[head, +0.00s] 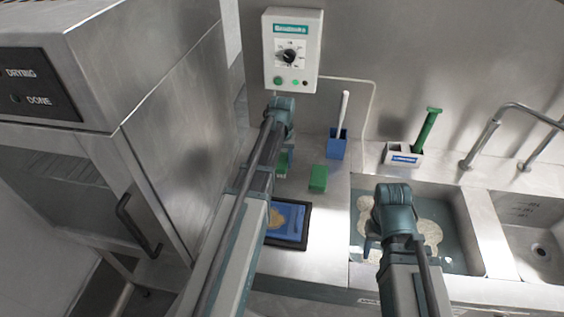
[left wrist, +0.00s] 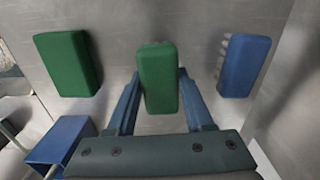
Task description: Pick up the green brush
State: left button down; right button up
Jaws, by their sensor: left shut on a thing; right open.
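A green block, which looks like the green brush (left wrist: 158,75), is between the two fingers of my left gripper (left wrist: 160,80) in the left wrist view. The gripper is shut on it. In the head view, part of the green brush (head: 282,162) shows beside my left arm, which hides the rest. I cannot tell whether it is clear of the counter. My right gripper (head: 390,245) is open above the left sink basin, its tips partly hidden by its own wrist.
A green block (head: 318,178) lies on the counter, near a blue holder (head: 336,146) with a white-handled tool. A blue brush (left wrist: 243,65) lies at the other side. A dark-rimmed blue tray (head: 291,239), a white holder (head: 402,155) with a green handle (head: 427,130), and a faucet (head: 480,145) stand around.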

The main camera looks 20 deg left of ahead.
pick_arm(q)
jog(key=r+p, duration=0.1)
jog(key=r, duration=0.1)
jog(key=shift+s+r+p, duration=0.2)
jog(key=shift+r+p, duration=0.1)
jog(key=shift+p, duration=0.1)
jog(key=s, duration=0.5)
jog(key=s+d, duration=0.1)
jog(key=s, duration=0.4)
jog(key=s+d, duration=0.1)
jog(key=s, duration=0.4)
jog(key=shift+s+d+r+p, duration=0.1)
jog(key=shift+s+r+p, duration=0.15)
jog(key=shift+r+p, duration=0.15)
